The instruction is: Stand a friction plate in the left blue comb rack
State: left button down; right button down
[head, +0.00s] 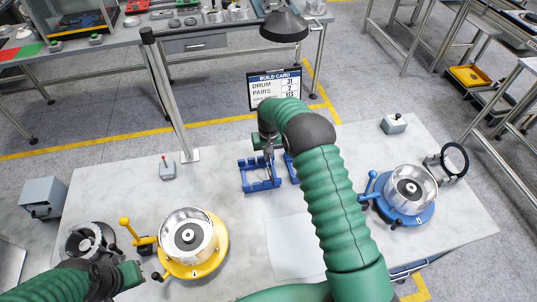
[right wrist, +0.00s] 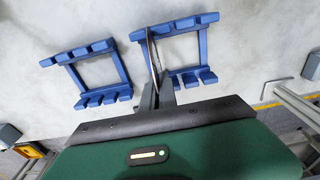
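The left blue comb rack (head: 262,186) stands mid-table in the head view. In the right wrist view it is the right-hand rack (right wrist: 188,78). My right gripper (right wrist: 158,92) points down at this rack and looks shut on a thin friction plate (right wrist: 153,52), seen nearly edge-on. The plate is upright at the rack's side; I cannot tell whether it rests in a slot. In the head view my right gripper (head: 268,146) partly covers the plate. A second blue rack (head: 291,168) is partly behind my right arm. My left gripper (head: 146,274) is low at left, its fingers unclear.
A silver drum on a yellow base (head: 205,262) stands left, another on a blue base (head: 408,214) right. A dark ring stand (head: 454,160) is at far right. A post (head: 168,95) and build card (head: 274,90) rise behind. A white sheet (head: 290,245) lies in front.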

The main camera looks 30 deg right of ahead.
jog(key=shift+f, duration=0.4)
jog(key=shift+d, duration=0.1)
jog(key=shift+d, duration=0.1)
jog(key=c, duration=1.6)
grip_release()
